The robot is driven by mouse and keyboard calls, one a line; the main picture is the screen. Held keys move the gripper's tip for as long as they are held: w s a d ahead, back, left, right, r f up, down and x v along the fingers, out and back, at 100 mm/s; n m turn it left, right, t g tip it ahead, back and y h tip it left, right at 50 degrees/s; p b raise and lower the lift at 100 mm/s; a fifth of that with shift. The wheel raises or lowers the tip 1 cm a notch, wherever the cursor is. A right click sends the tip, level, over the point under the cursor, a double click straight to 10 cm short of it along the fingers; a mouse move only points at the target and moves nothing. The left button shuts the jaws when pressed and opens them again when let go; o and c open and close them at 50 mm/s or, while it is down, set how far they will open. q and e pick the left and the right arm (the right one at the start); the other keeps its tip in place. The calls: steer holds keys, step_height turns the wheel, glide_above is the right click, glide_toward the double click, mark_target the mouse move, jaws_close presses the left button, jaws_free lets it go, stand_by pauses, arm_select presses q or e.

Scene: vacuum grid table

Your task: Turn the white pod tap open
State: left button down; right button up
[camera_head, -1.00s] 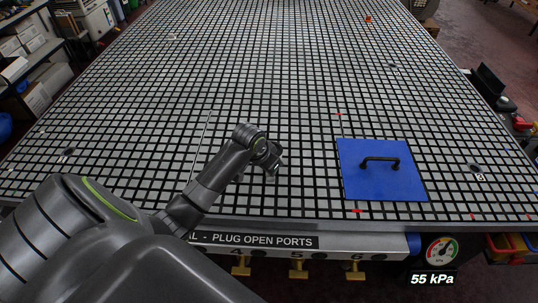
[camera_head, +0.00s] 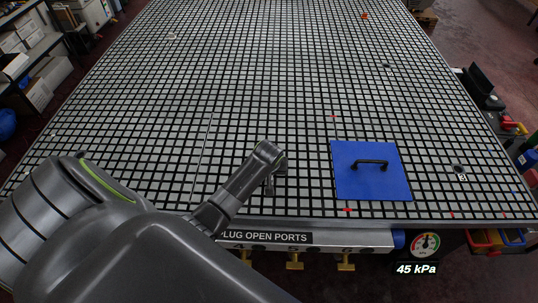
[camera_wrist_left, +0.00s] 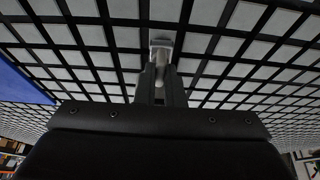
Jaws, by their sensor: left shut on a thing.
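My left gripper (camera_wrist_left: 161,82) is shut on a small pale grey piece (camera_wrist_left: 161,46) in the left wrist view. The piece lies between and just beyond the dark fingertips, against the grid table (camera_head: 300,90). I cannot tell whether this piece is the white pod tap; no white pod shows clearly. In the head view the left gripper (camera_head: 269,185) points down, low over the table near its front edge, left of the blue plate. My right gripper is not in view.
A blue plate (camera_head: 345,182) with a black handle (camera_head: 370,162) lies right of the gripper. Brass taps (camera_head: 295,261) hang below the front rail (camera_head: 350,241). A gauge (camera_head: 425,246) reads 45 kPa. The table behind the gripper is mostly bare.

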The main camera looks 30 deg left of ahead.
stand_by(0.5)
arm_select(q)
steer(key=c, duration=1.5)
jaws_free()
steer(key=b+v, duration=0.1)
steer(key=v, duration=1.6)
steer(key=shift+w+r, duration=0.1)
steer(key=shift+r, duration=0.15)
